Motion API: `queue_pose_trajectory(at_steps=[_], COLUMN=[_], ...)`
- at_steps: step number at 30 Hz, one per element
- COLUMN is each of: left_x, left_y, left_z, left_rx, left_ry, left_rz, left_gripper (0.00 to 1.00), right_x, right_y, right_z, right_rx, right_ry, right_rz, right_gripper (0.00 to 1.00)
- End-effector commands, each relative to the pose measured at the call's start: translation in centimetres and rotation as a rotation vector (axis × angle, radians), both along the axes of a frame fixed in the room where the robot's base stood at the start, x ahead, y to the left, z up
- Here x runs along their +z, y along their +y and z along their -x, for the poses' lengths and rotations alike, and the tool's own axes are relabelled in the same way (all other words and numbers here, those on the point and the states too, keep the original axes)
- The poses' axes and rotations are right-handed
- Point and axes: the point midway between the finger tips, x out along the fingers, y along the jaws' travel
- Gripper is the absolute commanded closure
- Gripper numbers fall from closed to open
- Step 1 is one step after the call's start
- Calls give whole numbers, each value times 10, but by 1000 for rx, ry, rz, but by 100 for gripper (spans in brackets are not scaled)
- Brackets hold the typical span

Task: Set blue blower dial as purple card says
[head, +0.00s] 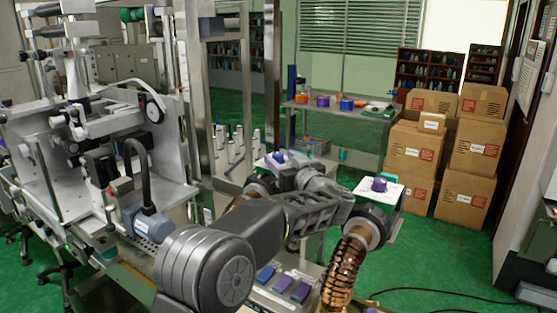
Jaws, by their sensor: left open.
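A violet-blue dial (279,157) sits on a white plate at the middle of the head view. A purple dial (380,184) sits on another white plate to the right. I cannot tell which is the blue blower's, nor read their settings. Several small blue and purple cards or blocks lie low in the middle, including a blue one (265,273) and a purple one (300,292); their writing is too small to read. My left gripper (303,178) is open, between the two dials and nearer the left one; I see no contact. My right gripper is not in view.
A coppery ribbed hose (348,270) stands below the right dial, close to my left arm. A large grey machine (95,150) fills the left. A back shelf (345,108) holds coloured items. Cardboard boxes (465,150) stack at right. Green floor is open at the right.

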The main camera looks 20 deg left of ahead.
Motion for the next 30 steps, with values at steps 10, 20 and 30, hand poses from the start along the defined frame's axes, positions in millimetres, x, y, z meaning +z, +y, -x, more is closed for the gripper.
queue_pose_trajectory(at_steps=[10,20,30], left_x=[-1,0,0], left_y=[-38,-40,-40], left_z=[32,34,33], left_rx=[-1,0,0], left_ry=[0,0,0], left_rz=[0,0,0], left_gripper=[48,48,48], right_x=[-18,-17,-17], right_y=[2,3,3], right_z=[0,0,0], right_rx=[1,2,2], right_ry=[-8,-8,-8], right_rz=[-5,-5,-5], right_gripper=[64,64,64])
